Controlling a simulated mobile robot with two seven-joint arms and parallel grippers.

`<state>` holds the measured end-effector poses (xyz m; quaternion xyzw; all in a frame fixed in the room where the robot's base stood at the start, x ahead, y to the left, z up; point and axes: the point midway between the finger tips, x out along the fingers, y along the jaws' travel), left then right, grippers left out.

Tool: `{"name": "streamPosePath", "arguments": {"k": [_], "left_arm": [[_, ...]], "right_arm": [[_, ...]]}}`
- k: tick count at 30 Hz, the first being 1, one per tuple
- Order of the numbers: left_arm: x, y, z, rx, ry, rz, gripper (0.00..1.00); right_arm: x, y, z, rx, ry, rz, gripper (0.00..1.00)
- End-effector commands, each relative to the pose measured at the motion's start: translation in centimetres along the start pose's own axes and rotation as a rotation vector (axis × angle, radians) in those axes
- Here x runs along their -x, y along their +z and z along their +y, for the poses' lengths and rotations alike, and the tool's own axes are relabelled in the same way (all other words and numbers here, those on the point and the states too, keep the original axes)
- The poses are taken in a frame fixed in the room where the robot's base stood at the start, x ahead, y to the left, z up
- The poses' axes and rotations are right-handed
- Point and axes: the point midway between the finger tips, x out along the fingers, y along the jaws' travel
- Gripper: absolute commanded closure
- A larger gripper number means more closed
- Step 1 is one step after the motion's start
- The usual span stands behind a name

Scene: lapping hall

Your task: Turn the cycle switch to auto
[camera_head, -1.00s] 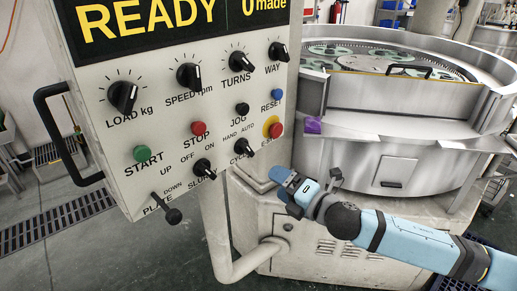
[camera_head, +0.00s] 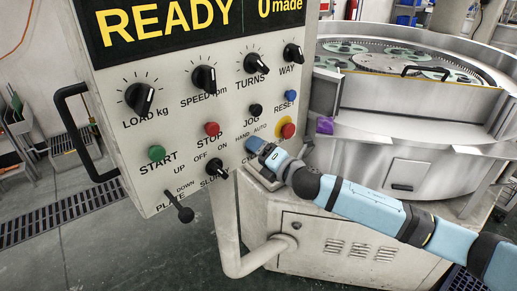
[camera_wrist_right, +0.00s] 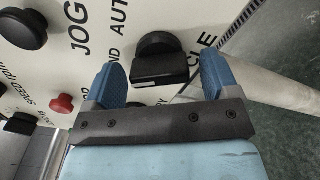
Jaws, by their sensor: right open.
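The cycle switch is a black knob with a raised grip bar; in the right wrist view the knob (camera_wrist_right: 158,62) sits between my two blue fingers, beside the words AUTO and CYCLE. My right gripper (camera_wrist_right: 161,72) is open, with a gap visible between the knob and each finger. In the head view the right gripper (camera_head: 259,147) is up at the lower right of the grey control panel (camera_head: 140,190), over the switch and part of its label. The switch is hidden there, so I cannot tell its setting for sure. My left gripper is not in view.
The red emergency stop (camera_head: 287,130) on its yellow ring is close above and right of the gripper. The black jog button (camera_head: 255,110) is above it, and the slurry knob (camera_head: 215,169) is to its left. The round lapping machine (camera_head: 390,120) stands behind, to the right.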

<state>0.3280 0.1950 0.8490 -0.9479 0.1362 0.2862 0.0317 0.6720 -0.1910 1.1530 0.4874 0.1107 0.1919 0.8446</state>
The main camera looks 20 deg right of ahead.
Motion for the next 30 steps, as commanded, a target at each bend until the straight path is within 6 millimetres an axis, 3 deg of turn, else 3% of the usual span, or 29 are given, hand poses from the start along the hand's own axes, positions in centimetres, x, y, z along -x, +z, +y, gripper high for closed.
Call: {"name": "streamPosePath", "arguments": {"k": [11,18,30], "left_arm": [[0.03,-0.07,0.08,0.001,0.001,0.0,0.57],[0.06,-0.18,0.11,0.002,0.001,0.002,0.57],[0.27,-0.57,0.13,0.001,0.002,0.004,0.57]], "right_arm": [[-0.72,-0.06,-0.03,0.0,0.0,0.001,0.19],[-0.7,-0.05,-0.04,0.0,0.0,0.001,0.69],[-0.7,-0.04,0.05,-0.064,-0.001,0.001,0.68]]}}
